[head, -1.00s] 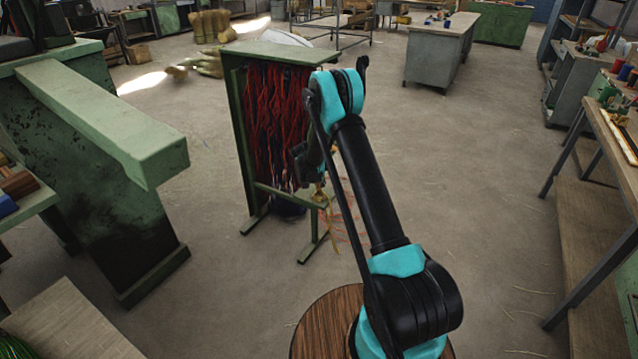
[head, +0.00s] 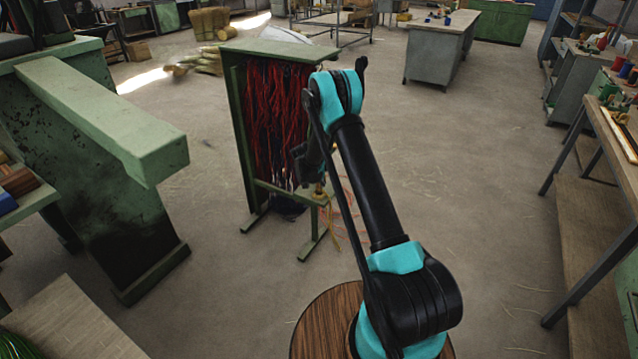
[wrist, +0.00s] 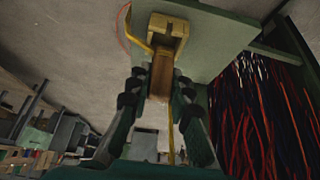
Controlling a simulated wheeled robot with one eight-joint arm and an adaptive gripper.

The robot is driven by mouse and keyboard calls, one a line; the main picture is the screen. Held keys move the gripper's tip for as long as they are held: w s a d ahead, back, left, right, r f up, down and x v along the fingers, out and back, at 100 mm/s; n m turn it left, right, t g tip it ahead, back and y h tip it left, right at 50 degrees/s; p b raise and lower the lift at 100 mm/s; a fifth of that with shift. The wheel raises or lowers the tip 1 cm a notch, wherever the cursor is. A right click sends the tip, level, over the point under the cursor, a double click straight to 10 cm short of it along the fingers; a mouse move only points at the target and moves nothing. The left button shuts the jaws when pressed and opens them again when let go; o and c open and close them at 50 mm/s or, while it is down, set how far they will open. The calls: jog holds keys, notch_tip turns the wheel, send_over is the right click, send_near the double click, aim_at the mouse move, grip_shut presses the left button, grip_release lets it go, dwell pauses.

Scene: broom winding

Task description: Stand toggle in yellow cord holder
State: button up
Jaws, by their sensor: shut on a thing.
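In the wrist view my gripper (wrist: 160,95) is shut on a brown wooden toggle (wrist: 161,76). The toggle's far end lies at the open notch of the yellow cord holder (wrist: 167,27), a small block on a green shelf (wrist: 213,35). I cannot tell whether the toggle is inside the notch or just in front of it. A yellow cord (wrist: 139,39) loops beside the holder, and a yellow strand runs down past the toggle. In the head view my arm hides most of the gripper and toggle; yellow cord (head: 334,232) hangs below the small shelf.
The green rack (head: 236,125) holding red and dark cords (head: 275,120) stands just left of my arm. A large green machine frame (head: 110,120) stands at the left. A workbench (head: 615,140) lines the right. The floor between rack and workbench is mostly clear.

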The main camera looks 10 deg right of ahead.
jog(key=shift+f, duration=0.9)
jog(key=shift+f, duration=0.3)
jog(key=shift+f, duration=0.15)
jog(key=o, duration=1)
jog(key=v, duration=1.2)
jog(key=shift+d, duration=0.1)
